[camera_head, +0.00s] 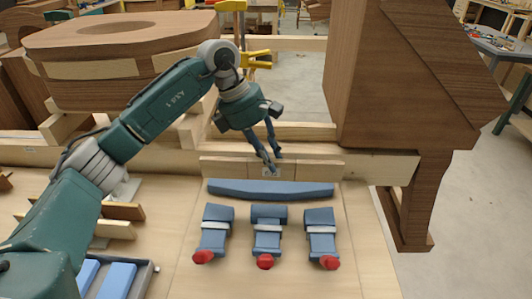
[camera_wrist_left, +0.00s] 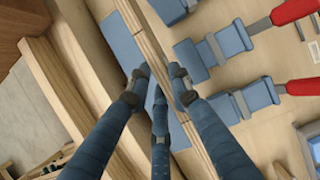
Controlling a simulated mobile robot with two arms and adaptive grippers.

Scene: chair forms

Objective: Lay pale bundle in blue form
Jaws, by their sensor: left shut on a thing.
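The pale bundle (camera_head: 322,170) is a long, thin-layered wood strip lying crosswise behind the blue form (camera_head: 270,189) in the head view. The form shows as a long, slightly curved blue bar. My left gripper (camera_head: 273,167) points down with its fingers shut on the bundle near its middle. In the left wrist view the fingers (camera_wrist_left: 160,78) grip the bundle (camera_wrist_left: 148,38), which runs diagonally across the blue surface of the form (camera_wrist_left: 120,40). The gap between bundle and form is hard to judge. My right gripper is not in view.
Several blue clamps (camera_head: 267,218) with red handles stand in front of the form. A large brown wooden piece (camera_head: 400,80) rises at the back right, and a rounded one (camera_head: 125,40) at the back left. Blue blocks (camera_head: 118,280) lie in a tray at the lower left.

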